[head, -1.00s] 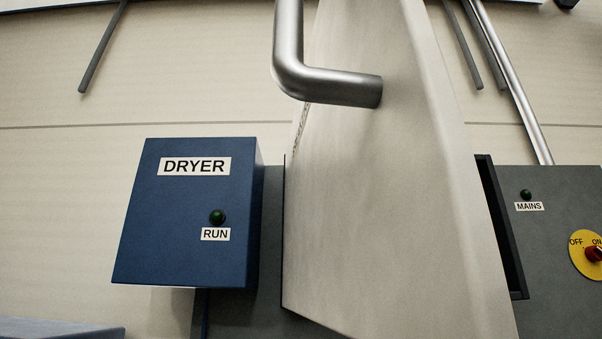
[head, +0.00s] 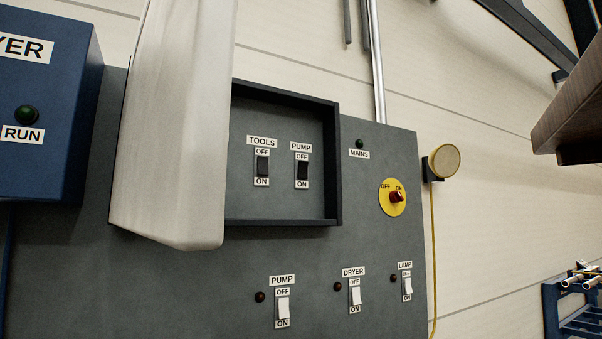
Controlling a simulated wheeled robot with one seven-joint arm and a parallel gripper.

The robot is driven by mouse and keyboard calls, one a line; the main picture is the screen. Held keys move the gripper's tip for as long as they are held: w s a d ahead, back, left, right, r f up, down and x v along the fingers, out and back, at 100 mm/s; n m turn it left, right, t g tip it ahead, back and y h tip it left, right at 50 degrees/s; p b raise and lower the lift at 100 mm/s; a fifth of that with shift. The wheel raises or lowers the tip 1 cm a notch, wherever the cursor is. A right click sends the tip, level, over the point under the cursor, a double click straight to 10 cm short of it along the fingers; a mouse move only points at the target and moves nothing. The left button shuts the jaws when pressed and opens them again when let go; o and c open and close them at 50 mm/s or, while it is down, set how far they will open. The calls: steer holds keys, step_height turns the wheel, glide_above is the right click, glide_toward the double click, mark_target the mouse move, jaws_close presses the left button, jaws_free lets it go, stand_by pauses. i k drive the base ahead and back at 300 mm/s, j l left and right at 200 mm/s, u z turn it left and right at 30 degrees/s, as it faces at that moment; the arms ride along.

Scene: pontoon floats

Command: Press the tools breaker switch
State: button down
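The tools breaker switch (head: 262,166) is a black rocker in a recessed dark box (head: 330,160) on the grey panel. A TOOLS label sits above it, with OFF over the rocker and ON under it. A similar black pump breaker (head: 302,170) is just to its right. A pale door or cover (head: 175,130) stands swung open at the left of the recess, and both breakers are uncovered. My gripper is not in view.
Below are white pump (head: 283,308), dryer (head: 355,295) and lamp (head: 408,285) switches. A yellow mains rotary switch (head: 393,197) is at right under a dark mains lamp (head: 360,144). A blue dryer box (head: 50,120) is at left. A brown overhanging object (head: 575,105) is upper right.

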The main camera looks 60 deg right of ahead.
mark_target(262, 162)
steer(key=z, duration=0.85)
steer(key=i+l+u, duration=0.1)
steer(key=l+u, duration=0.3)
steer(key=l, duration=0.7)
steer(key=l+u, duration=0.45)
steer(key=l, duration=0.6)
